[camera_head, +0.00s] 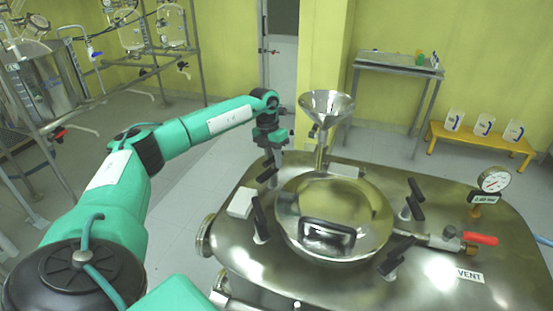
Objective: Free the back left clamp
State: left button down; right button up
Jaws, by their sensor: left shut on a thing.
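The steel reactor lid (300,190) is round with a black handle, on top of the reactor vessel (235,262). The back left clamp (267,174) has a black handle and stands at the lid's back left edge. My left gripper (275,158) points down at this clamp from above and is shut on it; the fingertips and the grip itself are small and partly hidden. The front left clamp (259,222) stands upright at the lid's left side. Other black-handled clamps are at the right (413,203) and front right (395,260). My right gripper is out of view.
A steel funnel (327,106) rises just right of my left gripper, behind the lid. A pressure gauge (494,180) and a red-handled valve (479,238) are on the right. A small white box (240,203) sits on the vessel top at the left.

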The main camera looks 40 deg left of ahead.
pick_arm(q)
jog(key=c, duration=1.3)
grip_release()
jog(key=shift+r, duration=0.2)
jog(key=shift+a+r, duration=0.15)
jog(key=shift+r, duration=0.2)
jog(key=shift+a+r+b, duration=0.3)
jog(key=shift+a+r, duration=0.1)
jog(key=shift+r, duration=1.7)
jog(key=shift+a+r+b, duration=0.25)
jog(key=shift+a+r, duration=0.2)
jog(key=shift+r, duration=1.6)
jog(key=shift+a+r+b, duration=0.3)
jog(key=shift+a+r, duration=0.1)
jog(key=shift+r, duration=1.7)
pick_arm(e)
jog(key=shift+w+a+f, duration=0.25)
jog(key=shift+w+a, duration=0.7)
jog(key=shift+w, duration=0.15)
